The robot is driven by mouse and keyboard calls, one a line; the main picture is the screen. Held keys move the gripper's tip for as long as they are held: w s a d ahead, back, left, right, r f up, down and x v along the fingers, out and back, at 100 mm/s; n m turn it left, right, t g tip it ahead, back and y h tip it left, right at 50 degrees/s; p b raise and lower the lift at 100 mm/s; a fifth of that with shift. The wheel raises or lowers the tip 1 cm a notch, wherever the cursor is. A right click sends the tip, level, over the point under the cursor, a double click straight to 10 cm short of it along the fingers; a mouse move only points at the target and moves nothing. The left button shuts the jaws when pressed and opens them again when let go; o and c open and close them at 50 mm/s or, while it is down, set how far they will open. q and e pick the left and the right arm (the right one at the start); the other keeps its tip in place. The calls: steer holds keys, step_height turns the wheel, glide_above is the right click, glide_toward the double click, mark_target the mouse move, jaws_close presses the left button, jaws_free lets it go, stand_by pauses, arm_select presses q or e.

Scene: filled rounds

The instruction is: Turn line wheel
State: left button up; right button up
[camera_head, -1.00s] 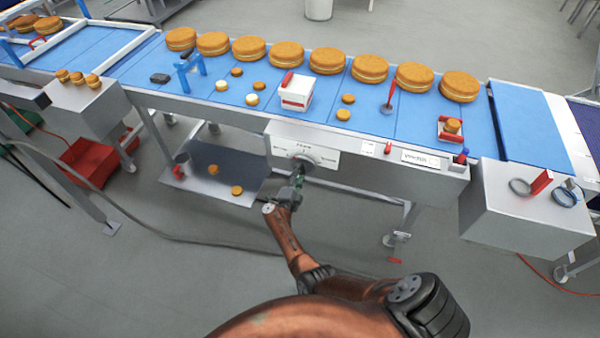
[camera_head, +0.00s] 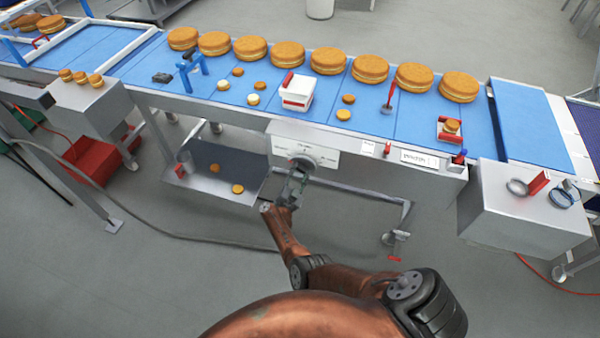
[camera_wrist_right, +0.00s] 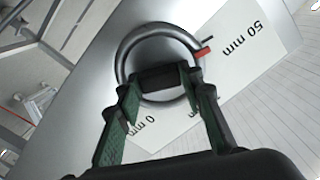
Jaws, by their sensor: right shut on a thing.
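The line wheel (camera_head: 303,163) is a grey ring on the white scale plate (camera_head: 325,157) on the front of the conveyor. In the right wrist view the wheel's ring (camera_wrist_right: 127,48) shows close up, with a red mark at its upper right rim. The red mark lies near the "50 mm" label; "0 mm" is lower down. My right gripper (camera_head: 296,176) is at the wheel from the front. Its green-padded fingers (camera_wrist_right: 163,92) are shut on a dark bar across the wheel's middle. My left gripper is not in view.
The blue conveyor belt (camera_head: 420,122) above carries a row of filled rounds and smaller ones. A steel tray (camera_head: 220,197) with small rounds sits below left of the wheel. A grey steel box (camera_head: 525,215) stands at right. Floor in front of the conveyor is open.

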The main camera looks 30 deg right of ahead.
steer(key=shift+n, duration=0.3)
steer(key=o, duration=1.2)
steer(key=shift+c, duration=0.2)
